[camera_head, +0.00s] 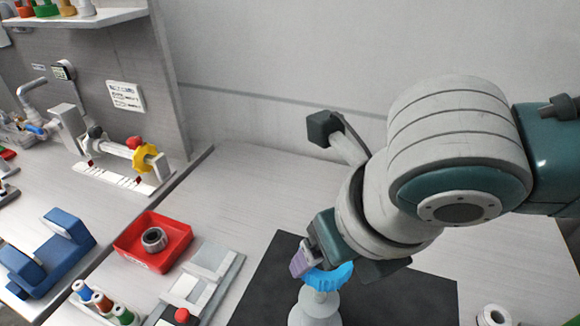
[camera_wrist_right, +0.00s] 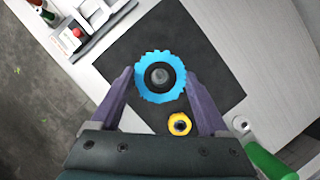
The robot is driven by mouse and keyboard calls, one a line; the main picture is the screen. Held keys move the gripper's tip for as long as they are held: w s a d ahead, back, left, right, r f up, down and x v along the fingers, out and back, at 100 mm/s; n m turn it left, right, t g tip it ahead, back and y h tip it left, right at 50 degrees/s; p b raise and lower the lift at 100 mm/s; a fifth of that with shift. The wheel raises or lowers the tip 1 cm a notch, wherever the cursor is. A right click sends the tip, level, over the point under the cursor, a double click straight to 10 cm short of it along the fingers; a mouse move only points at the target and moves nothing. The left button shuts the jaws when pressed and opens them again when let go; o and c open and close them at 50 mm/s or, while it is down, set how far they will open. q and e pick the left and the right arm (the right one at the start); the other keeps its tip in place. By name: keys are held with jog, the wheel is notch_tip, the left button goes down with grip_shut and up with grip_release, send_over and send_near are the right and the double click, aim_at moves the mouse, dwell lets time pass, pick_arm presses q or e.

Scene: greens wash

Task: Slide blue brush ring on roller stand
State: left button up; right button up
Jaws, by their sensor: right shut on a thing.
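The blue brush ring (camera_head: 328,276) has a toothed edge and sits at the top of a pale grey pedestal (camera_head: 316,308) on the black mat. My right gripper (camera_head: 308,262) is shut on the ring from above. In the right wrist view its purple fingers lie on either side of the ring (camera_wrist_right: 141,78), with a dark hub in the ring's hole. A roller stand (camera_head: 122,183) at the back left carries a horizontal white roller (camera_head: 115,149) with a yellow toothed ring (camera_head: 145,157) and a red part on it. My left gripper is out of view.
A red tray (camera_head: 128,250) holds a metal ring (camera_head: 154,239). A blue cradle (camera_head: 48,256), several spools and a grey fixture (camera_head: 205,280) stand left of the black mat (camera_head: 425,296). A small yellow ring (camera_wrist_right: 179,124) shows in the wrist view.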

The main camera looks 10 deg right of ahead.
aim_at(339, 281)
jog(key=shift+f+b, duration=0.7)
jog(key=shift+f, duration=0.4)
jog(key=shift+f+b, duration=0.75)
jog(key=shift+f, duration=0.4)
jog(key=shift+f+b, duration=1.15)
jog(key=shift+f, duration=0.6)
jog(key=o, duration=1.2)
jog(key=shift+r, duration=0.1)
jog(key=p+v, duration=0.1)
jog(key=v, duration=0.9)
jog(key=shift+w, duration=0.1)
